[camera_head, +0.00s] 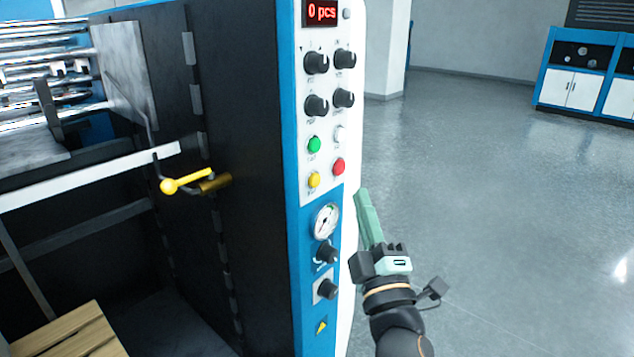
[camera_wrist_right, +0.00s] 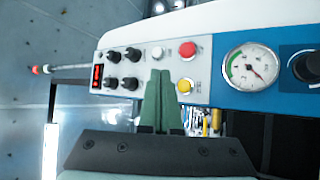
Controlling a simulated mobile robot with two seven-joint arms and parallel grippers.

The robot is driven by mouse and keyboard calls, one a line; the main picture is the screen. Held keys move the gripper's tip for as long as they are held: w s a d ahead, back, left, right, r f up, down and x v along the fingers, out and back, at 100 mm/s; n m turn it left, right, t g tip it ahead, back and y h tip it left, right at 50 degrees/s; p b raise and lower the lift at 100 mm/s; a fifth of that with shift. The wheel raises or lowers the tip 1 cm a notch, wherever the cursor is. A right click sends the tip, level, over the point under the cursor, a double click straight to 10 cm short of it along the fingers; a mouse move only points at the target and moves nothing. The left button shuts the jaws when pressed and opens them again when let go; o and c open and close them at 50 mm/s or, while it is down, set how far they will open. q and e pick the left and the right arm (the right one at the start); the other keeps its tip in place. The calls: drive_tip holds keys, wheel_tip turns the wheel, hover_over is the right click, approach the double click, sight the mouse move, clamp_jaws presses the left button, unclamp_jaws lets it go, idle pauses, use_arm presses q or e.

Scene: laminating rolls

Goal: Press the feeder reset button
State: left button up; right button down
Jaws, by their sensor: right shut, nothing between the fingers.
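The control panel (camera_head: 325,110) on the machine's end carries a green button (camera_head: 314,145), a white button (camera_head: 339,133), a yellow button (camera_head: 314,180) and a red button (camera_head: 338,167). Their labels are too small to read. My right gripper (camera_head: 361,194) is shut and empty, pointing up, to the right of and below the buttons. In the right wrist view, its green fingers (camera_wrist_right: 158,73) stand between me and the panel. The white button (camera_wrist_right: 157,53), red button (camera_wrist_right: 187,50) and yellow button (camera_wrist_right: 184,86) show around them; the green button is hidden. My left gripper is out of view.
Black knobs (camera_head: 317,62) and a red "0 pcs" display (camera_head: 321,12) are above the buttons. A pressure gauge (camera_head: 326,221) and more knobs sit below. A yellow-handled lever (camera_head: 187,181) sticks out at the left. Open grey floor (camera_head: 500,200) lies to the right.

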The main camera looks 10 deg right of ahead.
sight(315, 180)
drive_tip(key=w+a+b, duration=0.1)
drive_tip(key=w+a, duration=0.2)
drive_tip(key=w, duration=0.1)
drive_tip(key=shift+w+a, duration=0.4)
drive_tip(key=shift+b, duration=0.3)
idle(1.6)
drive_tip(key=shift+w+a, duration=0.3)
drive_tip(key=shift+w+a+r+b, duration=0.1)
drive_tip(key=shift+w+a+b, duration=0.25)
drive_tip(key=shift+w, duration=0.1)
idle(0.7)
drive_tip(key=shift+s, duration=0.1)
